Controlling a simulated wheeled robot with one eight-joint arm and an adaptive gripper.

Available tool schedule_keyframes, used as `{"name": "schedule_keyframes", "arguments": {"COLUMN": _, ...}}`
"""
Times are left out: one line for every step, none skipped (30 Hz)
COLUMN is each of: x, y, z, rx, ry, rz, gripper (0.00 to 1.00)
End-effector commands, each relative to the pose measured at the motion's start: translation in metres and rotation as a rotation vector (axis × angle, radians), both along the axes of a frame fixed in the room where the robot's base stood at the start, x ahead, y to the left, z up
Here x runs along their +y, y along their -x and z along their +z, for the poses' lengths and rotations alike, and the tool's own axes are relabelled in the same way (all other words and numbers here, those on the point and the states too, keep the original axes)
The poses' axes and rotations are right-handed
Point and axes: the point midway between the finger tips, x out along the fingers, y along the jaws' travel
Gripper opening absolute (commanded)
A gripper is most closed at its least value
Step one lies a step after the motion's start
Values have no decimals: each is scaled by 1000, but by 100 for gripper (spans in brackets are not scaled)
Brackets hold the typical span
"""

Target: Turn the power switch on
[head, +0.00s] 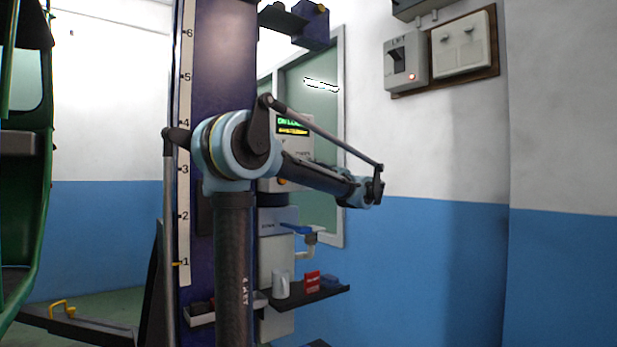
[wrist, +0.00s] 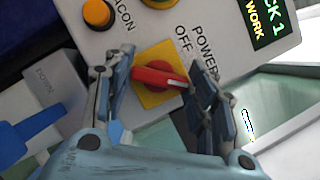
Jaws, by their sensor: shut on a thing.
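The power switch (wrist: 158,76) is a red rotary handle on a yellow square plate, on a light grey control panel (wrist: 105,45), in the wrist view. The words POWER and OFF are printed beside it. The red handle points toward the right finger, near the OFF label. My gripper (wrist: 165,95) has one finger on each side of the handle and is shut on it. In the head view my arm reaches across the panel. The switch and the fingers cannot be made out there.
An orange beacon button (wrist: 97,13) and a lit display (wrist: 263,20) are close to my fingers. A blue lever (head: 296,229) and a shelf (head: 310,295) with small items sit below the panel. A LIFT switch box (head: 405,62) hangs on the right wall.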

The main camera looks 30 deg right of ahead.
Motion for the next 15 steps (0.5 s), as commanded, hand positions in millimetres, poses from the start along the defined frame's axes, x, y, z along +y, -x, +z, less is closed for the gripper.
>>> {"name": "schedule_keyframes", "arguments": {"x": 1, "y": 1, "z": -3, "rx": 6, "ry": -9, "rz": 0, "gripper": 28}}
{"name": "schedule_keyframes", "arguments": {"x": 1, "y": 0, "z": -3, "rx": 6, "ry": -15, "rz": 0, "gripper": 28}}
{"name": "schedule_keyframes", "arguments": {"x": 1, "y": 0, "z": -3, "rx": 7, "ry": -24, "rz": 1, "gripper": 28}}
{"name": "schedule_keyframes", "arguments": {"x": 1, "y": 0, "z": -3, "rx": 7, "ry": -29, "rz": 1, "gripper": 28}}
{"name": "schedule_keyframes", "arguments": {"x": 1, "y": 1, "z": -3, "rx": 8, "ry": -32, "rz": 1, "gripper": 28}}
{"name": "schedule_keyframes", "arguments": {"x": 1, "y": 1, "z": -3, "rx": 8, "ry": -37, "rz": 1, "gripper": 28}}
{"name": "schedule_keyframes", "arguments": {"x": 1, "y": 0, "z": -3, "rx": 8, "ry": -39, "rz": 1, "gripper": 28}}
{"name": "schedule_keyframes", "arguments": {"x": 1, "y": 0, "z": -3, "rx": 8, "ry": -40, "rz": 1, "gripper": 28}}
{"name": "schedule_keyframes", "arguments": {"x": 1, "y": 0, "z": -3, "rx": 8, "ry": -42, "rz": 1, "gripper": 28}}
{"name": "schedule_keyframes", "arguments": {"x": 1, "y": 0, "z": -3, "rx": 8, "ry": -42, "rz": 1, "gripper": 28}}
{"name": "schedule_keyframes", "arguments": {"x": 1, "y": 0, "z": -3, "rx": 9, "ry": -43, "rz": 2, "gripper": 28}}
{"name": "schedule_keyframes", "arguments": {"x": 1, "y": 0, "z": -3, "rx": 9, "ry": -43, "rz": 2, "gripper": 28}}
{"name": "schedule_keyframes", "arguments": {"x": 1, "y": 0, "z": -3, "rx": 9, "ry": -43, "rz": 2, "gripper": 28}}
{"name": "schedule_keyframes", "arguments": {"x": 1, "y": 0, "z": -3, "rx": 9, "ry": -43, "rz": 2, "gripper": 28}}
{"name": "schedule_keyframes", "arguments": {"x": 2, "y": 0, "z": -3, "rx": 9, "ry": -43, "rz": 2, "gripper": 28}}
